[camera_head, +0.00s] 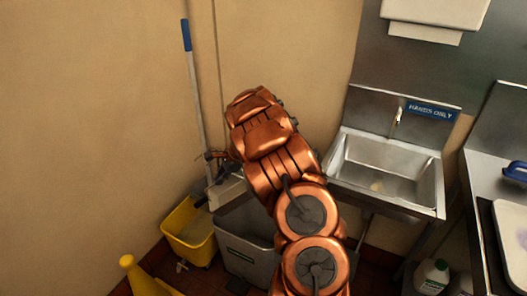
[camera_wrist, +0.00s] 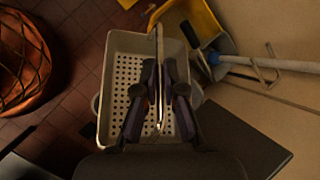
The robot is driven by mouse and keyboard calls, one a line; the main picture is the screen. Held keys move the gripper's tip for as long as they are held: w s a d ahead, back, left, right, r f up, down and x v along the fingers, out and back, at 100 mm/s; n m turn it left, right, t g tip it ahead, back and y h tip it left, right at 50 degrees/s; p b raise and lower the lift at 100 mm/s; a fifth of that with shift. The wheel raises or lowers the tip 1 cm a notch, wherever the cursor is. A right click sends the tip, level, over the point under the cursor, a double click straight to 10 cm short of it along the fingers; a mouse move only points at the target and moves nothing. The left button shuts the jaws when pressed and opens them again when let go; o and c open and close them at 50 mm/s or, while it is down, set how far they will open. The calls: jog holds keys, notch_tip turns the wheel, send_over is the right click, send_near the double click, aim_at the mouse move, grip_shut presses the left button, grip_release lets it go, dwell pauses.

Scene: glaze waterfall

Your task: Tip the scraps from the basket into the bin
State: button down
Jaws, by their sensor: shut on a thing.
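My gripper (camera_wrist: 159,78) is shut on the thin handle (camera_wrist: 159,45) of the basket. The basket (camera_wrist: 122,50) is pale, rectangular and perforated, and hangs below the fingers in the wrist view. I see no clear scraps on the part of its floor that shows; the fingers hide the middle. In the head view, the basket (camera_head: 228,190) shows partly behind my copper arm, above the grey bin (camera_head: 245,255). My gripper is mostly hidden there.
A yellow mop bucket (camera_head: 190,235) stands left of the bin, with a blue-tipped mop handle (camera_head: 193,90) leaning on the wall. A yellow cone-like object (camera_head: 140,275) is at lower left. A steel sink (camera_head: 385,170) is at right, with a white-capped jug (camera_head: 432,277) below.

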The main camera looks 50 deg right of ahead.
jog(key=shift+d+r+m+t+y+p, duration=0.25)
jog(key=shift+d+m+t+y+p, duration=0.1)
jog(key=shift+d+m+t, duration=0.5)
jog(key=s+d+r+m+t+h+p, duration=0.2)
jog(key=d+m+t, duration=0.1)
jog(key=d, duration=0.5)
jog(key=s+d+r+m+t+h+p, duration=0.1)
jog(key=s+d+m+t+h, duration=0.1)
jog(key=d+m, duration=0.3)
jog(key=d+t, duration=0.1)
jog(key=d, duration=0.2)
jog(key=shift+d+r+p, duration=0.2)
jog(key=shift+r+p, duration=0.15)
jog(key=shift+r, duration=0.05)
